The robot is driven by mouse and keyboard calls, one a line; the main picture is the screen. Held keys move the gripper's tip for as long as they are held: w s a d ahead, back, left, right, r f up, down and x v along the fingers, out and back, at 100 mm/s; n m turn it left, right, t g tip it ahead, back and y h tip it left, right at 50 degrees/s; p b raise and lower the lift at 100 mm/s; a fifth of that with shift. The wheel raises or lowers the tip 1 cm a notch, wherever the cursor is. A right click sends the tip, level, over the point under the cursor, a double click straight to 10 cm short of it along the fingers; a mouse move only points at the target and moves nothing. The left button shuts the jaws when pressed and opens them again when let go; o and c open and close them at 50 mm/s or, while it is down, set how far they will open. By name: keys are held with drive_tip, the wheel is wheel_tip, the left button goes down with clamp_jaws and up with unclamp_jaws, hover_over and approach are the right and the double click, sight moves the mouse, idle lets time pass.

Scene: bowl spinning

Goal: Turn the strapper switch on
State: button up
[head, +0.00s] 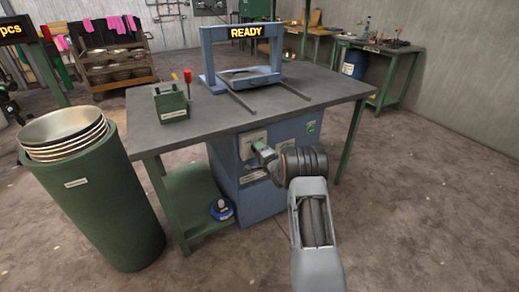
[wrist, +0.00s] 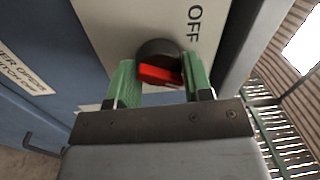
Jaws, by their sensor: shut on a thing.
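The strapper switch (wrist: 158,74) shows in the wrist view as a red handle on a dark round base. It sits on a pale plate (wrist: 112,22), with the word OFF printed to its right. My gripper (wrist: 160,84) has its green fingers on both sides of the red handle, shut on it. In the head view my gripper (head: 262,152) is at the pale plate on the front of the blue cabinet (head: 232,192), and the handle is hidden there. The strapper's blue arch (head: 208,58) stands on the table above and its sign reads READY.
A green bin (head: 105,215) with stacked metal bowls (head: 62,128) stands at front left. A blue-and-white roll (head: 221,209) lies on the low shelf. The floor at right is clear.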

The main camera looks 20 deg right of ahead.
drive_tip(key=shift+f+m+p, duration=0.1)
drive_tip(key=shift+m+p, duration=0.2)
drive_tip(key=shift+m, duration=1.8)
drive_tip(key=o, duration=0.9)
drive_tip(key=shift+h, duration=0.3)
drive_tip(key=s, duration=0.4)
drive_tip(key=s+d+p, duration=0.1)
drive_tip(key=s, duration=0.4)
drive_tip(key=s+f+p, duration=0.1)
drive_tip(key=s, duration=0.3)
drive_tip(key=shift+s+d, duration=0.2)
drive_tip(key=shift+s, duration=0.15)
